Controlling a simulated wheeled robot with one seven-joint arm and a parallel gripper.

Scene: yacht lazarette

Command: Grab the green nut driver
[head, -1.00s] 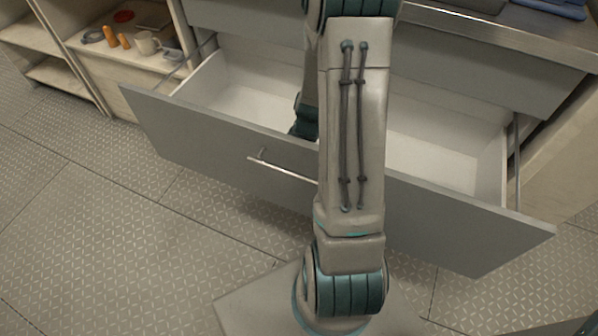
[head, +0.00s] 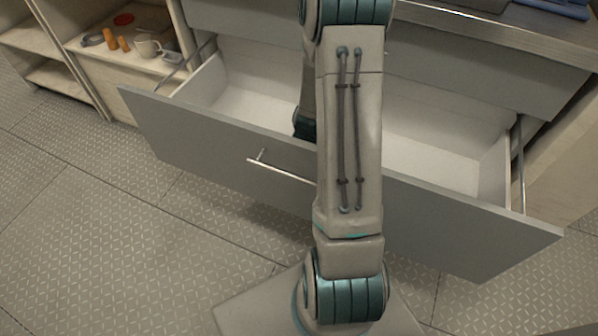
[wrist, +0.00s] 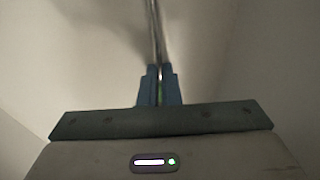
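In the wrist view, my gripper (wrist: 159,88) has its two blue fingers close together. A thin sliver of green shows between them, and a shiny metal shaft (wrist: 154,28) runs up from there to the top of the picture. I take these for the green nut driver (wrist: 160,93), pinched between the fingers, with most of its green part hidden. Pale blurred surfaces lie behind it. In the head view, the gripper and the driver are hidden behind my arm and the open drawer's front.
The open drawer (head: 435,147) has a grey front with a bar handle (head: 281,172); its visible floor is bare. A countertop (head: 470,30) is above right. At left, a shelf (head: 88,58) holds a mug (head: 147,47), orange cylinders (head: 110,39) and a red disc (head: 124,19). The patterned floor at left is clear.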

